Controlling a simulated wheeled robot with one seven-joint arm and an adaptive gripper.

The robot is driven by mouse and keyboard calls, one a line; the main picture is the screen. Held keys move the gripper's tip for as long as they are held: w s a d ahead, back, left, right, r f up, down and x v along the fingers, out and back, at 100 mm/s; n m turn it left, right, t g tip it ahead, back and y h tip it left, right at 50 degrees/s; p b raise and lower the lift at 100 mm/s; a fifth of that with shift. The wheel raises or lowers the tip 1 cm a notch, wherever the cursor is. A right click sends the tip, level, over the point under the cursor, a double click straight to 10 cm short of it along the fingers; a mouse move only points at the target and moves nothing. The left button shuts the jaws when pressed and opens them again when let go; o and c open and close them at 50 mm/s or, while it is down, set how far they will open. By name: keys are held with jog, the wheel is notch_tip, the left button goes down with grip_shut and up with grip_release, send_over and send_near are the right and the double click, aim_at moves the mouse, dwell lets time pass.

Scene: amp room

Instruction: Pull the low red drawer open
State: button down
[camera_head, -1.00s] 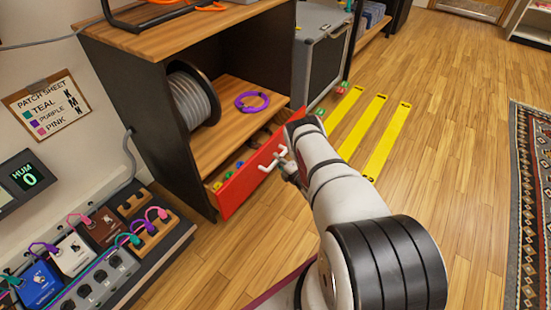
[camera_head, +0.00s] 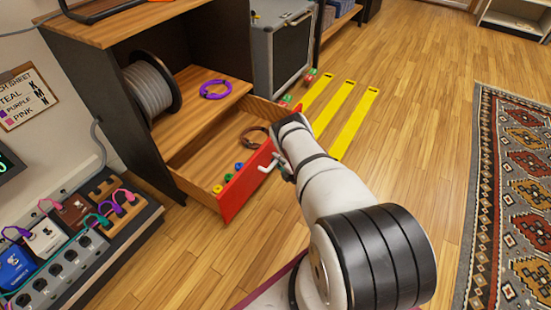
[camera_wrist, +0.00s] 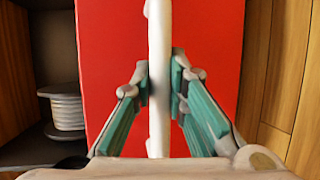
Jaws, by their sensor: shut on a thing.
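The low red drawer (camera_head: 241,190) stands pulled out from the bottom of the wooden cabinet, its wooden inside showing. Inside lie several small coloured rings (camera_head: 228,177) and a brown coil (camera_head: 255,136). In the wrist view the red front (camera_wrist: 110,60) fills the middle, with a white bar handle (camera_wrist: 158,60) crossing it. My gripper (camera_wrist: 160,85) has its teal fingers closed on either side of this handle. In the head view the white handle (camera_head: 266,166) shows partly, and my arm hides most of the gripper (camera_head: 286,172).
Above the drawer, a shelf holds a grey cable spool (camera_head: 150,90) and a purple ring (camera_head: 216,90). Yellow strips (camera_head: 330,110) lie on the floor beyond. A pedalboard (camera_head: 75,240) is at lower left, a patterned rug (camera_head: 510,200) at right. Floor before the drawer is clear.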

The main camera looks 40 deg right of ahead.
jog(key=shift+s+d, duration=0.1)
jog(key=shift+s, duration=0.05)
jog(key=c, duration=1.6)
grip_release()
jog(key=shift+o, duration=0.2)
jog(key=s+r, duration=0.2)
jog(key=s, duration=0.9)
jog(key=shift+s+a, duration=0.35)
jog(key=shift+s, duration=0.05)
jog(key=shift+r, duration=0.15)
